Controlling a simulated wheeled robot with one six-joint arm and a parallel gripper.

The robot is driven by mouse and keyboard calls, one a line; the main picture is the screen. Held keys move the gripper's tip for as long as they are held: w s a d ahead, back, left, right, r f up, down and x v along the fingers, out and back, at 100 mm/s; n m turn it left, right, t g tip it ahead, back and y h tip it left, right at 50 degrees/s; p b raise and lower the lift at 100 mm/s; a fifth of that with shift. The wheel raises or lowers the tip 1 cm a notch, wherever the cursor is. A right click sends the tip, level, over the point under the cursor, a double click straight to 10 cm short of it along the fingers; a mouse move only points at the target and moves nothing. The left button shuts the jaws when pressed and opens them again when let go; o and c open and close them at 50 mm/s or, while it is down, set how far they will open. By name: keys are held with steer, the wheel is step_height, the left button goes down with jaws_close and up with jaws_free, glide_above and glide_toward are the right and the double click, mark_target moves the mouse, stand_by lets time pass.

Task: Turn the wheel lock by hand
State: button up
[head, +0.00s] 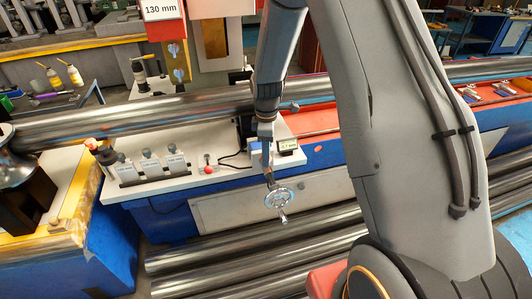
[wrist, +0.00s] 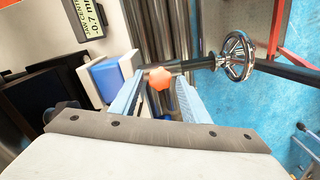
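An orange-red lobed knob (wrist: 160,78), which looks like the wheel lock, sits on a dark shaft in the wrist view. The shaft leads right to a chrome handwheel (wrist: 235,56), which also shows in the head view (head: 279,198). My gripper (wrist: 158,84) is open, with one blue finger on each side of the knob. I cannot tell whether either finger touches it. In the head view my gripper (head: 267,168) hangs just above the handwheel; the knob is not clear there.
A small display (head: 288,145) reading about 0.7 mm stands beside the arm. Blue and white blocks (wrist: 108,78) lie close left of the fingers. Long steel tubes (head: 240,262) lie below the bench. A long tube (head: 140,115) runs along the bench top.

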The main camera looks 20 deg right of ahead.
steer(key=shift+r+p, duration=0.6)
steer(key=shift+r, duration=0.45)
